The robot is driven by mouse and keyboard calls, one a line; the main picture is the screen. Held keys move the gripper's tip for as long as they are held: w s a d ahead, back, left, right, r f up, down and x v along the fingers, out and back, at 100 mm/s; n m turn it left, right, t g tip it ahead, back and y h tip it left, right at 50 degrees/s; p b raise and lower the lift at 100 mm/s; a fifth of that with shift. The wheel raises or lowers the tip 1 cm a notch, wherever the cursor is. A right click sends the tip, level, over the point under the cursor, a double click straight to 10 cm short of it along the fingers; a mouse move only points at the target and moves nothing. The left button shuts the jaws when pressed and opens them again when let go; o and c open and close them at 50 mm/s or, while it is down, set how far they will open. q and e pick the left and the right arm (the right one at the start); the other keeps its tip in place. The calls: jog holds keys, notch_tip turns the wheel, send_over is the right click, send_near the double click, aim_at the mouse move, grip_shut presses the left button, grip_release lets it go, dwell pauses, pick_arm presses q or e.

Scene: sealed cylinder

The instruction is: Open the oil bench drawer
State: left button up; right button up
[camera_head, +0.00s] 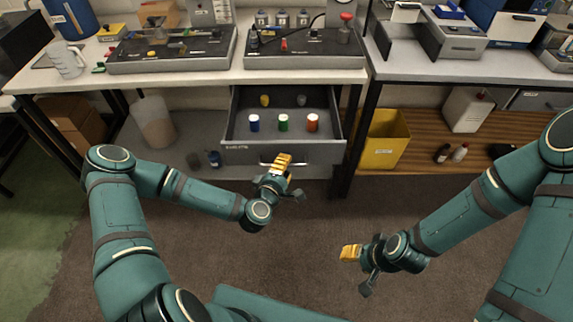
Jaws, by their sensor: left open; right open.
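The oil bench drawer (236,153) is pulled out from under the left bench, so its inside shows. In it stand small containers: a blue one (254,123), a green one (283,123) and a red-orange one (312,122), with a yellow one (265,100) and a grey one (300,99) behind. A pale handle bar (290,164) runs along the drawer front. My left gripper (287,178), with yellow fingertips, is open just in front of the handle and partly covers it; contact cannot be told. My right gripper (357,270) is open and empty above the floor, away from the drawer.
The left bench top (200,76) carries two grey trays (168,62) (302,64) and a clear jug (66,60). A yellow bin (385,140) stands right of the drawer, beside a black bench leg (347,150). The brown floor between my arms is clear.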

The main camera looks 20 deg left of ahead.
pick_arm(q)
jog(key=v, duration=1)
jog(key=shift+s, duration=0.3)
jog(key=s+d+f+m+g+h, duration=0.4)
jog(key=d+f+m+g, duration=0.25)
jog(key=m, duration=0.25)
jog(key=s+m+g, duration=0.1)
jog(key=m+g, duration=0.1)
jog(key=s+f+m+g+y, duration=0.1)
jog(key=s+m+g, duration=0.1)
jog(key=g, duration=0.1)
jog(key=s+m+g+y, duration=0.1)
jog(key=s+m+g, duration=0.1)
jog(key=m, duration=0.1)
jog(key=shift+s+f+g, duration=0.2)
jog(key=shift+s+g, duration=0.05)
